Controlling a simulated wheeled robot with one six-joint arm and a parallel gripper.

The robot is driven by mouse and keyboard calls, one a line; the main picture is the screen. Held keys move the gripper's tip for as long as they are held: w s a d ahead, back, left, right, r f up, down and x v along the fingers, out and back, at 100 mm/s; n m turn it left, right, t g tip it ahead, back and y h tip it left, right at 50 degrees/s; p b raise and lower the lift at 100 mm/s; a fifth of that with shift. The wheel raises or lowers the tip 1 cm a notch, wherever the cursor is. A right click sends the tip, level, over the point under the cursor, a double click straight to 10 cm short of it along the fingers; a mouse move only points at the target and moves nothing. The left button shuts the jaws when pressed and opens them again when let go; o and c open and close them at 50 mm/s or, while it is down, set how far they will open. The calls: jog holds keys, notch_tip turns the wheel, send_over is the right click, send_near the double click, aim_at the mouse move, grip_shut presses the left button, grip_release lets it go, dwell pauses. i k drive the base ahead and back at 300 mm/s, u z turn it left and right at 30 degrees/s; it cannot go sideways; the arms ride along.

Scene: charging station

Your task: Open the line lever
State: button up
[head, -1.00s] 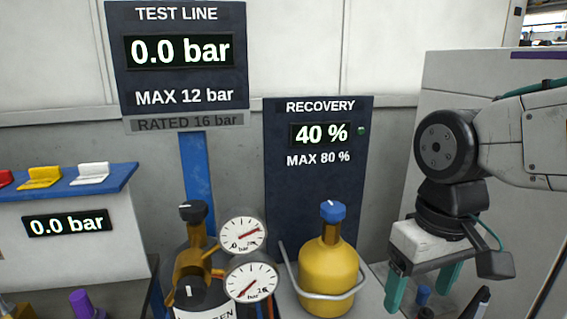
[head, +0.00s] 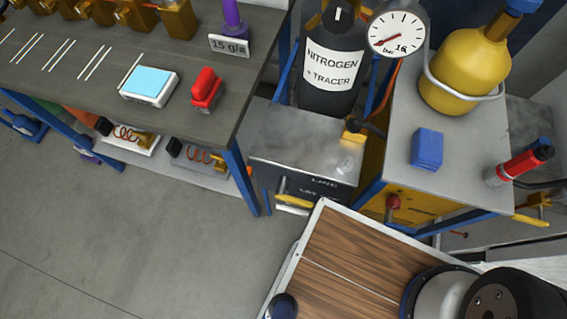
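A label reading "LINE" over a second, partly hidden word (head: 322,187) is on the dark front of a low metal-topped box. A yellow lever handle (head: 295,201) sticks out at the lower front of this box, lying roughly level. Another yellow fitting (head: 354,132) sits at the box's back right corner, by the orange hose. I cannot tell for sure which one is the line lever; the handle at the front is closest to the label. My gripper is out of view; only part of my arm's base shows at the lower right.
A workbench (head: 190,55) with a scale (head: 149,86) and a red object (head: 206,90) stands left. The nitrogen cylinder (head: 333,70) is behind the box. A grey cabinet top (head: 455,185) holds a blue block (head: 427,149) and yellow cylinder (head: 465,72). The floor at left is clear.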

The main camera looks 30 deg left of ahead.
aim_at(281, 194)
jog(key=u, duration=1.4)
